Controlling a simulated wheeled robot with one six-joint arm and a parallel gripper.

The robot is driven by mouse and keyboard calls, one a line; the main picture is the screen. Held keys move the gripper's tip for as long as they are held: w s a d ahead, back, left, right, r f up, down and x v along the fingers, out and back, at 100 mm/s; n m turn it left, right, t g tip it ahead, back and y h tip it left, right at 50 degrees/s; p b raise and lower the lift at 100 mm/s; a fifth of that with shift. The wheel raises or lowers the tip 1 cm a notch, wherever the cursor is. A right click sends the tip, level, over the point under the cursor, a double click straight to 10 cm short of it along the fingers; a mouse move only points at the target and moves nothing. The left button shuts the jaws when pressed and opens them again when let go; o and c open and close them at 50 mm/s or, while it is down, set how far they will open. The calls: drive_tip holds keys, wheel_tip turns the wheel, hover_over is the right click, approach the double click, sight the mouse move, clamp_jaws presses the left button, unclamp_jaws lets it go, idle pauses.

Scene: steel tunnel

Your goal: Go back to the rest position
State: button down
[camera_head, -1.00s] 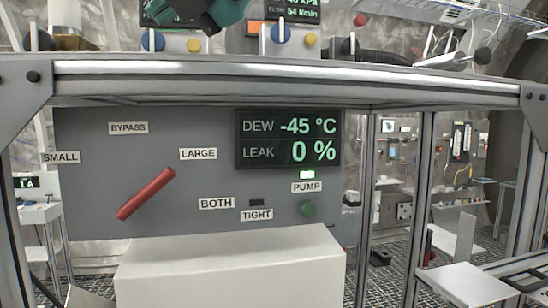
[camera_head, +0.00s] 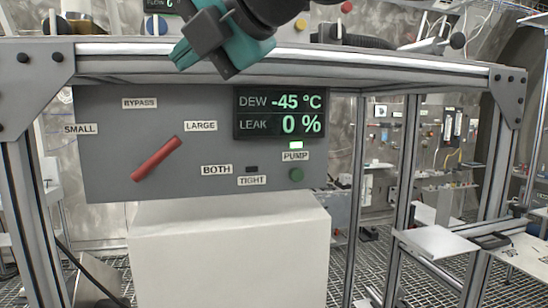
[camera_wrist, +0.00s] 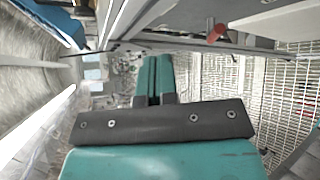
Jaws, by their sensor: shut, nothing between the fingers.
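My gripper (camera_head: 222,58) shows at the top of the head view, teal and dark grey, in front of the frame's upper rail. Its fingers point down and to the left. In the wrist view my gripper (camera_wrist: 152,75) has its two teal fingers side by side and closed, with nothing between them. Below it in the head view is the grey panel (camera_head: 105,150) with a red lever (camera_head: 157,159) tilted up toward the LARGE label. The panel's display (camera_head: 280,113) reads DEW -45 °C and LEAK 0 %.
The metal frame's upper rail (camera_head: 420,66) runs across the view close to my gripper. A white box (camera_head: 230,250) stands below the panel. A small white shelf (camera_head: 437,241) sticks out at right. Floor grating shows below.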

drive_tip(key=s+d+f+m+g+h+b, duration=0.1)
drive_tip(key=d+f+m+h+b, duration=0.1)
drive_tip(key=d+f+m, duration=0.6)
drive_tip(key=s+d+f+m+g+h+b, duration=0.1)
drive_tip(key=d+f+m+g+h, duration=0.3)
drive_tip(key=f, duration=0.9)
drive_tip(key=s+d+f+m+g+b, duration=0.1)
drive_tip(key=s+d+f+m, duration=0.5)
drive_tip(key=f+m, duration=0.2)
drive_tip(key=s+d+f+m+g+h+b, duration=0.1)
drive_tip(key=s+d+f+m, duration=0.5)
drive_tip(key=s+f+m, duration=0.1)
wheel_tip(320, 180, down, 3)
drive_tip(key=shift+d+r+m+g+b, duration=0.15)
drive_tip(key=shift+d+m+g+b, duration=0.25)
drive_tip(key=shift+m, duration=0.2)
